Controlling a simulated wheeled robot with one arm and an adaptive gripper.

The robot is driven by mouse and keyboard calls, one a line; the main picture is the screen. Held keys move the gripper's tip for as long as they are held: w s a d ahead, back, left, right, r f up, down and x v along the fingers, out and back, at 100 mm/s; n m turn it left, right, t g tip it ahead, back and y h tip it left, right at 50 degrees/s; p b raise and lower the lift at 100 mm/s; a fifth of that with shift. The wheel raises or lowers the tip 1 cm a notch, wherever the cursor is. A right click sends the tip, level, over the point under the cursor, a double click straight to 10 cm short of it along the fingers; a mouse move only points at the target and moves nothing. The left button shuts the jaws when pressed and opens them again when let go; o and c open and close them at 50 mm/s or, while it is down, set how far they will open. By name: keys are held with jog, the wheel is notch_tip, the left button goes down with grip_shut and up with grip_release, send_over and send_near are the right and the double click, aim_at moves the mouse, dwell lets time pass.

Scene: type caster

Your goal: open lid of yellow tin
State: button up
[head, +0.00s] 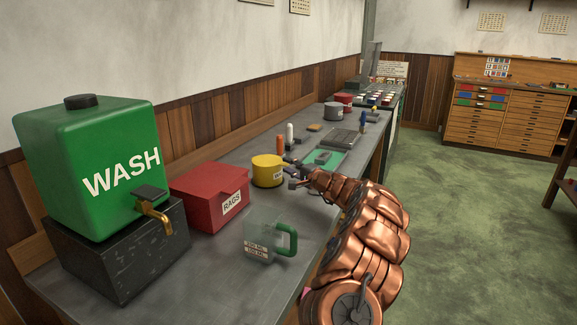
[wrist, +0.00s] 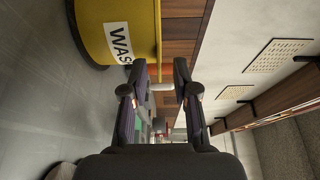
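The yellow tin (head: 267,172) stands on the grey bench with its lid (head: 268,160) on. In the wrist view, which is turned sideways, the tin (wrist: 105,25) is at the upper left with part of its white label. A thin yellow edge of the lid (wrist: 158,38) runs down toward the space between my fingertips. My gripper (wrist: 160,88) is open, its two dark fingers apart. In the head view, my gripper (head: 296,180) is just right of the tin, close to the lid's right side. I cannot tell whether a finger touches it.
A red rags box (head: 208,196) stands left of the tin. A clear jug with a green handle (head: 262,240) is in front. Orange (head: 281,146) and white (head: 290,135) bottles stand behind. A green wash tank (head: 95,165) fills the left. A green tray (head: 322,158) lies farther along the bench.

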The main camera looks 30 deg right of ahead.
jog(key=shift+w, duration=0.45)
jog(key=shift+a, duration=0.1)
jog(key=shift+c, duration=0.2)
grip_shut()
